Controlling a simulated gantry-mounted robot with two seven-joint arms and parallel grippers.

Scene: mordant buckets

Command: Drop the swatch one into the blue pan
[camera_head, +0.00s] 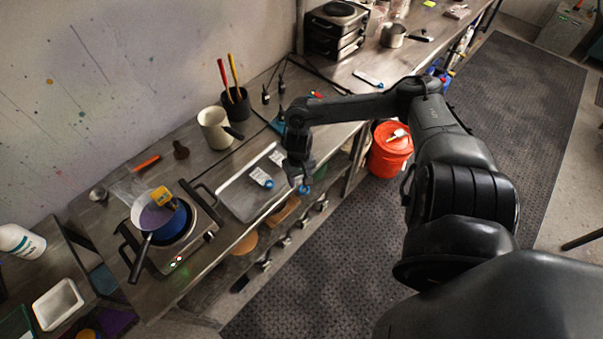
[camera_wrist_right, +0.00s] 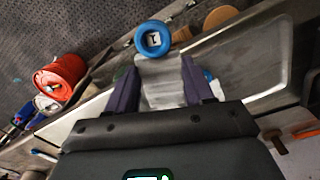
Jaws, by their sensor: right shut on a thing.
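The pan (camera_head: 150,218) sits on a hot plate at the left of the bench. It has a pale lilac inside, a blue side and a dark handle toward the front. A yellow item (camera_head: 163,197) shows at its rim. My right gripper (camera_head: 301,180) is over the right front edge of the metal tray, away from the pan. It is shut on a pale swatch with a blue ring (camera_wrist_right: 154,40); the fingers (camera_wrist_right: 160,90) press on both sides of its pale part. Another swatch (camera_head: 262,176) and one behind it (camera_head: 278,157) lie on the tray. My left gripper is out of view.
The metal tray (camera_head: 238,200) lies between the hot plate (camera_head: 203,222) and my right gripper. A cream jug (camera_head: 214,128) and a dark cup with tools (camera_head: 236,105) stand behind it. An orange bucket (camera_head: 388,155) stands on the floor to the right.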

